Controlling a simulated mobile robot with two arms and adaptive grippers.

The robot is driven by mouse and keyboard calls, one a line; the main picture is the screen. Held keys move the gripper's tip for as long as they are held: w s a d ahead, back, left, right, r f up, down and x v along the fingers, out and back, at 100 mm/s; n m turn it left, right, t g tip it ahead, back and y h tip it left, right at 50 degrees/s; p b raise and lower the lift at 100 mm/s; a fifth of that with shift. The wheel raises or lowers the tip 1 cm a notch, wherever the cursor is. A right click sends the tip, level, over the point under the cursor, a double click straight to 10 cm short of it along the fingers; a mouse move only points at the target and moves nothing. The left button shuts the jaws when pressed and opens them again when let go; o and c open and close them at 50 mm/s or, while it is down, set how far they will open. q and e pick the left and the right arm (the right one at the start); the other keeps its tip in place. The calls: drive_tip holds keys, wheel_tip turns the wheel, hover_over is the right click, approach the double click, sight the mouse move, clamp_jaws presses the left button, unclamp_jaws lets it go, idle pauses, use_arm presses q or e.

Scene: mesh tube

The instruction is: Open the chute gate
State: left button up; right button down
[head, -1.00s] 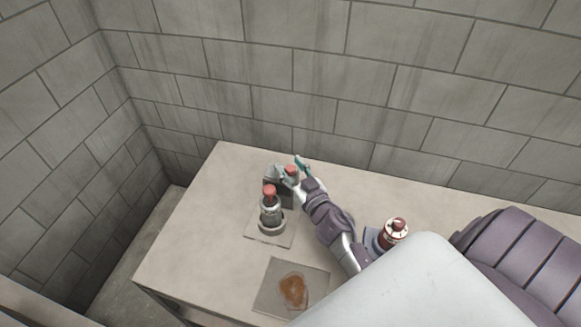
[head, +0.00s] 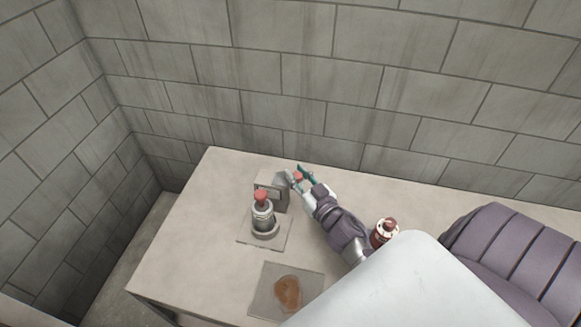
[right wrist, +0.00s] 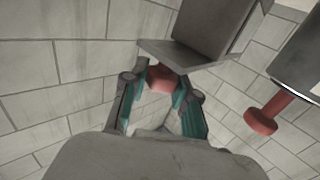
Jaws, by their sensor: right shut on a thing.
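The chute is a grey box (head: 268,190) at the back of the table, and it also shows at the top of the right wrist view (right wrist: 212,25). A flat grey plate (right wrist: 185,54) juts from it; I take this as the gate. A red knob (head: 298,176) is at the plate's end, also seen in the right wrist view (right wrist: 160,79). My right gripper (head: 301,175) is shut on the red knob, its teal fingers on either side, right of the box. My left gripper is not in view.
A grey cylinder device with a red top (head: 262,208) stands on a plate just in front of the box. A square plate with a brown patch (head: 287,293) lies nearer. A red and white round object (head: 384,231) is beside my right arm. Block walls close off the back and left.

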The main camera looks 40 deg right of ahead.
drive_tip(key=c, duration=0.9)
unclamp_jaws()
drive_tip(key=shift+w+a, duration=0.1)
drive_tip(key=shift+o, duration=0.2)
drive_tip(key=s, duration=1.2)
drive_tip(key=shift+a, duration=0.45)
